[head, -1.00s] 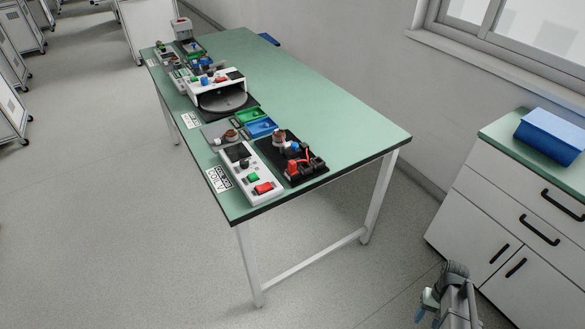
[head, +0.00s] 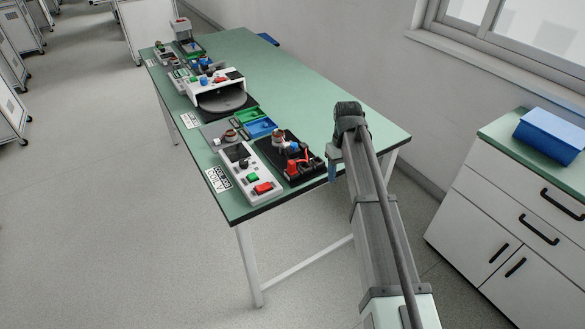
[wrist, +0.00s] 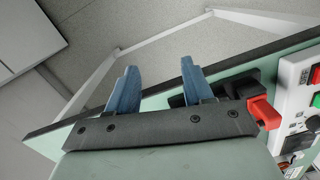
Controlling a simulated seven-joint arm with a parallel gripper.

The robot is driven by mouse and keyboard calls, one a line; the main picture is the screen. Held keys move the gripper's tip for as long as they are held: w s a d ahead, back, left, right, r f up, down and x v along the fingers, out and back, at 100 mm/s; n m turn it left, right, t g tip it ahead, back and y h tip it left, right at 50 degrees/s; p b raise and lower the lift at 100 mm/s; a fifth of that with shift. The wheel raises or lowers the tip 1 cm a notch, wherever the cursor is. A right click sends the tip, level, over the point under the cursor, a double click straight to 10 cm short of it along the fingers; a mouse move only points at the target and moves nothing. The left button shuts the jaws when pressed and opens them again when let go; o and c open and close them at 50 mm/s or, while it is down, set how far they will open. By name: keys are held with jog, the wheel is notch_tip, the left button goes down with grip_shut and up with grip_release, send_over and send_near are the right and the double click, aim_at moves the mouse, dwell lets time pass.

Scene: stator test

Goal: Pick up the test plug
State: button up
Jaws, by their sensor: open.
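A red part (head: 293,167) stands on a black fixture plate (head: 305,180) at the near end of the green table, with dark parts and a red wire beside it. I cannot tell exactly which part is the test plug. In the wrist view the red part (wrist: 264,112) and a black part (wrist: 235,86) lie right of my fingers. My gripper (head: 333,170) is just right of the plate, near the table's edge, its blue fingers partly hidden by my arm. In the wrist view my gripper (wrist: 158,82) is open, with nothing between its fingers.
A white control box (head: 250,175) with green and red buttons stands left of the plate. Blue (head: 261,127) and green (head: 247,115) trays and a round turntable (head: 223,100) are farther back. The table's right half is clear. A cabinet (head: 515,205) stands at right.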

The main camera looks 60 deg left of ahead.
jog(key=s+a+r+n, duration=0.3)
jog(key=s+a+r, duration=0.75)
jog(key=r, duration=0.35)
send_over(292, 162)
jog(key=shift+t+y, duration=0.3)
jog(key=shift+y, duration=0.1)
notch_tip(292, 162, down, 8)
jog(key=shift+s+d+r, duration=0.1)
jog(key=shift+r, duration=0.05)
jog(key=shift+f, duration=2.85)
jog(key=c, duration=0.8)
jog(key=shift+r, duration=0.15)
jog(key=shift+c, duration=0.2)
jog(key=r, duration=0.9)
jog(key=shift+a, duration=0.2)
jog(key=shift+w, duration=0.5)
jog(key=shift+g, duration=0.4)
jog(key=shift+w+f, duration=0.75)
jog(key=shift+f, duration=0.45)
jog(key=shift+w+f, duration=0.8)
jog(key=shift+f, duration=0.35)
jog(key=shift+w+f, duration=0.75)
jog(key=shift+f, duration=0.45)
